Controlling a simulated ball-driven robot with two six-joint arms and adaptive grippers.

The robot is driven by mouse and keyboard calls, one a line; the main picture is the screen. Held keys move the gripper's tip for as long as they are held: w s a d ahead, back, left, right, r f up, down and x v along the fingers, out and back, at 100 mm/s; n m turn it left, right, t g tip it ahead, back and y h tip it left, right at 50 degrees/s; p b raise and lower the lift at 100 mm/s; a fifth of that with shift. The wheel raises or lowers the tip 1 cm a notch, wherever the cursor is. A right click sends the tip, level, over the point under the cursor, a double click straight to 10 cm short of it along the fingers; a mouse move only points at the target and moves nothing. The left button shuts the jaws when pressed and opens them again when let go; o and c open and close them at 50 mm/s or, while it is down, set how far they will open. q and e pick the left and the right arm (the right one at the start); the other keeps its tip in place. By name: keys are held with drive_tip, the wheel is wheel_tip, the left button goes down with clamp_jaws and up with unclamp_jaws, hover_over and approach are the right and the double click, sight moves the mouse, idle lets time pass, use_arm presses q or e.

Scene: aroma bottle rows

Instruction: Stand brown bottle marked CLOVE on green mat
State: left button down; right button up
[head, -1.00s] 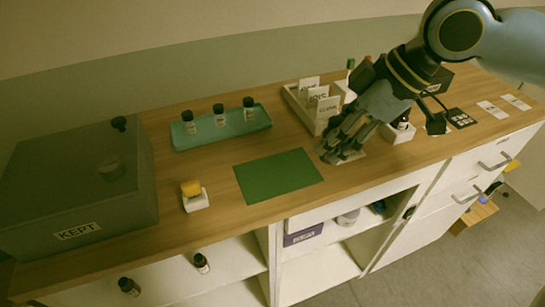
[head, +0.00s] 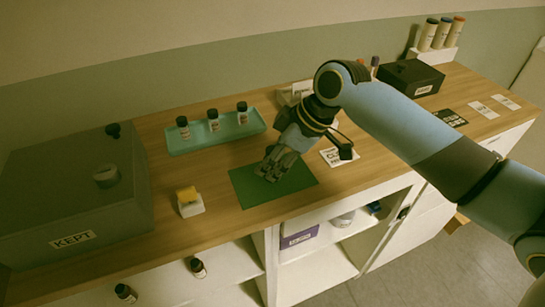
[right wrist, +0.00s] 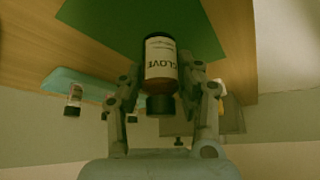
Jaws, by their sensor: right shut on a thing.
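The brown bottle marked CLOVE (right wrist: 160,60) is between the fingers of my right gripper (right wrist: 162,95) in the right wrist view. Its label and black cap show, and its base is against the green mat in that picture. In the head view my right gripper (head: 270,172) is over the green mat (head: 300,182), pointing down, and its fingers hide the bottle. The mat also shows in the right wrist view (right wrist: 110,25). I cannot tell whether the bottle's base touches the mat. My left gripper is not in view.
A teal tray (head: 178,149) with three dark-capped bottles stands behind the mat. A grey KEPT box (head: 75,215) fills the left end. A white card (head: 330,163) lies right of the mat.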

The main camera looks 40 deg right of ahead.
drive_tip(key=shift+f, duration=0.2)
drive_tip(key=o, duration=1.2)
drive_tip(key=shift+c, duration=0.2)
drive_tip(key=shift+r, duration=0.2)
drive_tip(key=v, duration=1.2)
